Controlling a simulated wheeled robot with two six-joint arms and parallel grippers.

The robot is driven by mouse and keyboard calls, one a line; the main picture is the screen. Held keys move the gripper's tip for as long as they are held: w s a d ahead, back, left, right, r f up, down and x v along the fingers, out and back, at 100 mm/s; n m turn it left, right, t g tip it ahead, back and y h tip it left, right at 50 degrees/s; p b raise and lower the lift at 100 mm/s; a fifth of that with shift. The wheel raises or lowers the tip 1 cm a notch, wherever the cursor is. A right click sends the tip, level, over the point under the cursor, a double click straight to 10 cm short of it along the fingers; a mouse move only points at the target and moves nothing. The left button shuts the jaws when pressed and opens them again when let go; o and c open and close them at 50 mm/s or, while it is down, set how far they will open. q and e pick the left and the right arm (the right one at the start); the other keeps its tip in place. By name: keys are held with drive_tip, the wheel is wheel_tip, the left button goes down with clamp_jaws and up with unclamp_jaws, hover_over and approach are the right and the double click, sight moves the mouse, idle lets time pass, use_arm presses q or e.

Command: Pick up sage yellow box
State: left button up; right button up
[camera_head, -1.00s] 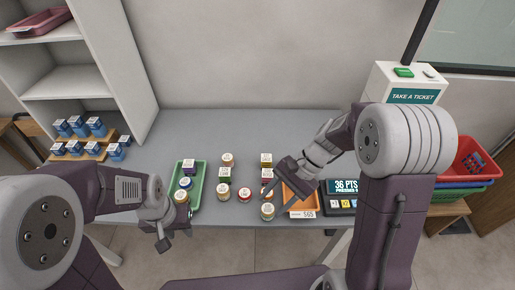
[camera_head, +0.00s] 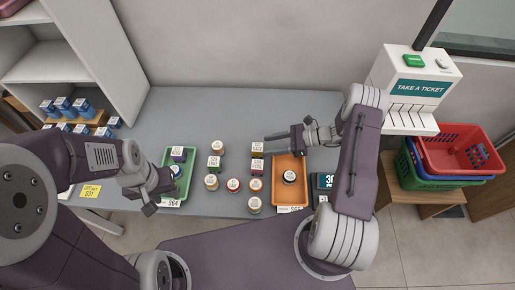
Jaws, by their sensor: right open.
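A small yellow box (camera_head: 257,152) with a white label on top stands on the grey counter, just left of the orange tray (camera_head: 289,205). Its label is too small to read surely, but it is the yellow box in the group. My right gripper (camera_head: 268,138) is open and empty, behind and slightly above the yellow box in the picture, its fingers pointing left; they look apart from the box. My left gripper (camera_head: 160,198) hangs by the near left corner of the green tray (camera_head: 190,155), with nothing visible in it; its finger gap is unclear.
A dark red box (camera_head: 257,168) stands directly in front of the yellow box. A jar (camera_head: 289,177) sits in the orange tray. A dark display (camera_head: 325,182) is right of it. The counter's back is clear.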

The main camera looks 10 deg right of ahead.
sight(260, 147)
drive_tip(key=shift+w+a, duration=0.1)
drive_tip(key=shift+a, duration=0.05)
drive_tip(key=a, duration=0.1)
drive_tip(key=a+p, duration=0.1)
drive_tip(key=shift+a+f, duration=0.2)
drive_tip(key=shift+a, duration=0.1)
drive_tip(key=shift+x, duration=1.2)
drive_tip(key=shift+w+f, duration=0.3)
drive_tip(key=shift+s+r, duration=0.1)
drive_tip(key=shift+s, duration=0.05)
clamp_jaws()
use_arm(q)
drive_tip(key=shift+s+a+r, duration=0.1)
drive_tip(key=shift+s+r, duration=0.2)
drive_tip(key=shift+r, duration=0.45)
